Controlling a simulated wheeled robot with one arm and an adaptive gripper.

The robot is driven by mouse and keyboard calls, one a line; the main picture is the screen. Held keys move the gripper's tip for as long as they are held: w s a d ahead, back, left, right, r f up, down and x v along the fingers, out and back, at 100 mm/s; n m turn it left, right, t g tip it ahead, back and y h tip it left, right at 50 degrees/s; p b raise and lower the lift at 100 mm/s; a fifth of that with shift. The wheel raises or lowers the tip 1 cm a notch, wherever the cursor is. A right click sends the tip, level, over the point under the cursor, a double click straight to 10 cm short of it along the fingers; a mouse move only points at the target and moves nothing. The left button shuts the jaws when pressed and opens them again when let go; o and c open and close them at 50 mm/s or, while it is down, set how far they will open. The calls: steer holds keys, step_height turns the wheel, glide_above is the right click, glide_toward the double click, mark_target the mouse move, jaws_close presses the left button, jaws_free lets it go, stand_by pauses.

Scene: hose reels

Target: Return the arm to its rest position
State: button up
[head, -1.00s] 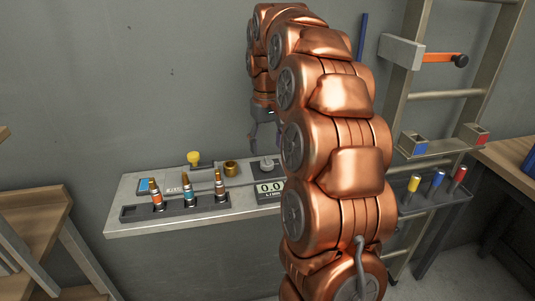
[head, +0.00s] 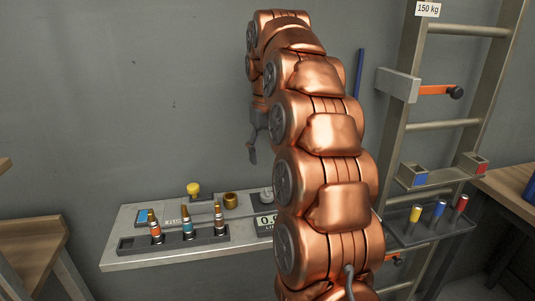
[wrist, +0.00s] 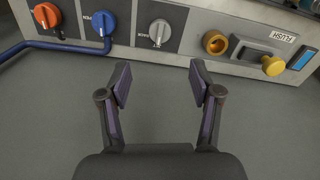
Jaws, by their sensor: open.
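My copper-coloured arm rises through the middle of the head view and bends over at the top. My gripper (head: 253,150) hangs from its end in front of the grey wall, above the grey shelf panel (head: 120,262). In the wrist view my gripper (wrist: 160,85) is open and empty, with its two fingers apart and nothing between them. Beyond the fingertips the wrist view shows the panel with an orange knob (wrist: 46,15), a blue knob (wrist: 103,22), a grey knob (wrist: 160,32), a brass ring (wrist: 215,43) and a yellow knob (wrist: 273,66).
Several nozzles, one of them here (head: 188,230), stand in a dark tray on the panel. A metal ladder (head: 443,125) with an orange-handled part (head: 436,90) is on the right. Wooden benches (head: 30,245) flank both sides. The wall area left of my arm is clear.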

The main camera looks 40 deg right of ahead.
stand_by(0.5)
steer(key=s+a+f+n+g+p, duration=0.15)
steer(key=s+a+p, duration=0.65)
steer(key=s+a, duration=1.1)
steer(key=s+a+f+p, duration=0.1)
steer(key=s+f, duration=0.4)
steer(key=s, duration=0.6)
steer(key=shift+s+a+f+n+p, duration=0.2)
steer(key=shift+s+a+n+p, duration=0.15)
steer(key=shift+p, duration=0.5)
